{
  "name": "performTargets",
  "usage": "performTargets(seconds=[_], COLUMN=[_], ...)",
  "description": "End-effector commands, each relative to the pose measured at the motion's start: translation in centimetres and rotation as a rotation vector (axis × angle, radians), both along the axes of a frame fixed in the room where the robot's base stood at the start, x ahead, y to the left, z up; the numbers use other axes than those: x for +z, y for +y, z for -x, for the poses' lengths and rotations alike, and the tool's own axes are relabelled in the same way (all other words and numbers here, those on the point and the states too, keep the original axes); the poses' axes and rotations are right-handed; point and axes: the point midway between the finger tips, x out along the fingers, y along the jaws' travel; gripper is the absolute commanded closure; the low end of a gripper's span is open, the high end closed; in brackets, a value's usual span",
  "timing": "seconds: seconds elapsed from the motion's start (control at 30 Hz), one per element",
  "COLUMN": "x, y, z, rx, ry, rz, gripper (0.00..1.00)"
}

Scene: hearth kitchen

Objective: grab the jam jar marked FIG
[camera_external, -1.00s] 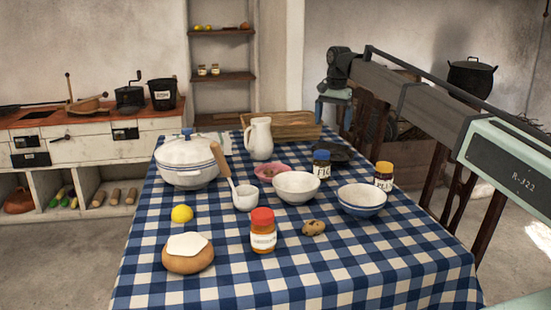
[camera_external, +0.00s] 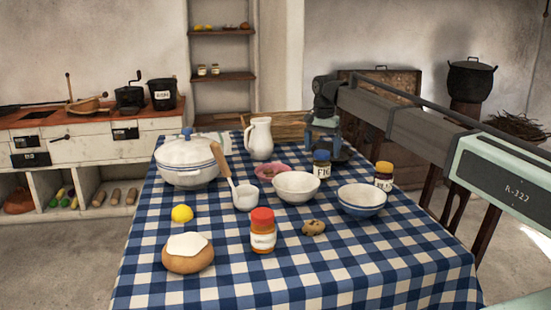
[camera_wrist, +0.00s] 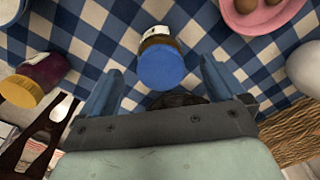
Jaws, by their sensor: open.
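The FIG jam jar (camera_external: 321,170) stands on the checked tablecloth with a blue lid and a white label, behind the white bowl. In the wrist view its blue lid (camera_wrist: 160,68) shows between my two blue fingers, with part of the dark jar and label above it. My gripper (camera_external: 325,140) is just behind and above the jar in the external view. In the wrist view my gripper (camera_wrist: 163,72) is open, one finger to each side of the lid, and holds nothing. I cannot tell how far the fingertips are above the lid.
A white bowl (camera_external: 296,187), blue-rimmed bowls (camera_external: 361,200), a pink dish (camera_external: 271,172) and a white pitcher (camera_external: 260,139) are close by. A red-lidded jar (camera_external: 263,232) is nearer the front.

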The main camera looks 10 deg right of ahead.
Motion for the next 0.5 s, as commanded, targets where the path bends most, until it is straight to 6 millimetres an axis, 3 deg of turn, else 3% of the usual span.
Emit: performTargets(seconds=[0.5], x=[-5.0], y=[-0.1], z=[-0.2], rx=[0.000], ry=[0.001], rz=[0.000], gripper=[0.03])
